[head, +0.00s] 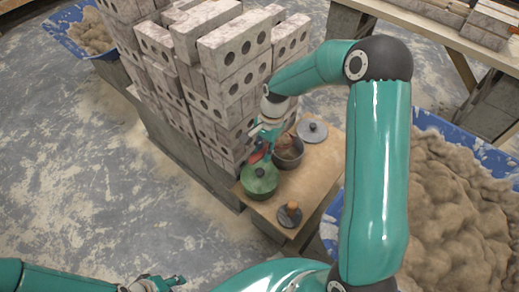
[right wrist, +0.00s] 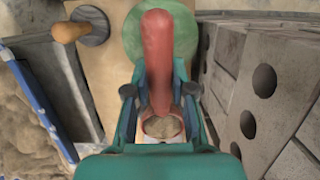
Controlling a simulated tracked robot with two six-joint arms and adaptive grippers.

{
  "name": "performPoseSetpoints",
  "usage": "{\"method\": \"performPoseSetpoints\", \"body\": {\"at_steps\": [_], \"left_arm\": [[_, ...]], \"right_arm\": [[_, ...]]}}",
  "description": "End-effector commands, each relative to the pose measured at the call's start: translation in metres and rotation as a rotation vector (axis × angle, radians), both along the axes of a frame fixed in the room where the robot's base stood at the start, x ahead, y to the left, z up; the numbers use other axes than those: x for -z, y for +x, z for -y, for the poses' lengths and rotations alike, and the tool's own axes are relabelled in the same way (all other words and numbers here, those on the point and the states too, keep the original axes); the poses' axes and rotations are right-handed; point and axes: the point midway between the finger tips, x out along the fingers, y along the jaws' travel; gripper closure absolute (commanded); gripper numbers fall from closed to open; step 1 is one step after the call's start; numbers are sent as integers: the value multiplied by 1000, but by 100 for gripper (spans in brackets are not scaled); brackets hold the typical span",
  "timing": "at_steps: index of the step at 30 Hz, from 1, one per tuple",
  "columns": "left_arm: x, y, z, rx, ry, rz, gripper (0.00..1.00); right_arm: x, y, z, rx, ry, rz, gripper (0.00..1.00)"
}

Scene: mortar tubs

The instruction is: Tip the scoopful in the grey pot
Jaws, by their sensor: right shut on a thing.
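My left gripper (head: 155,284) is at the bottom left edge, far from the stand, small and partly cut off.
A green lidded pot (head: 259,180) stands just in front of the grey pot. Stacked bricks (head: 233,55) rise close on the left. A blue tub of mortar (head: 455,195) is at right.

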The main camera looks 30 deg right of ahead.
Motion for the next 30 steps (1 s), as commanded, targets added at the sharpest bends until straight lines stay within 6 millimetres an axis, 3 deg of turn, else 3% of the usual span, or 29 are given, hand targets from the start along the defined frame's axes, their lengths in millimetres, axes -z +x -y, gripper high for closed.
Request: {"method": "performPoseSetpoints", "body": {"at_steps": [3,16,27,30], "left_arm": [[-18,0,0,0,0,0,60],[-48,0,0,0,0,0,60],[-29,0,0,0,0,0,60],[-34,0,0,0,0,0,60]], "right_arm": [[-14,4,14,10,107,-31,100],[-32,16,58,4,473,-131,100],[-36,25,86,1,689,-192,100],[-42,28,91,5,724,-203,100]]}}
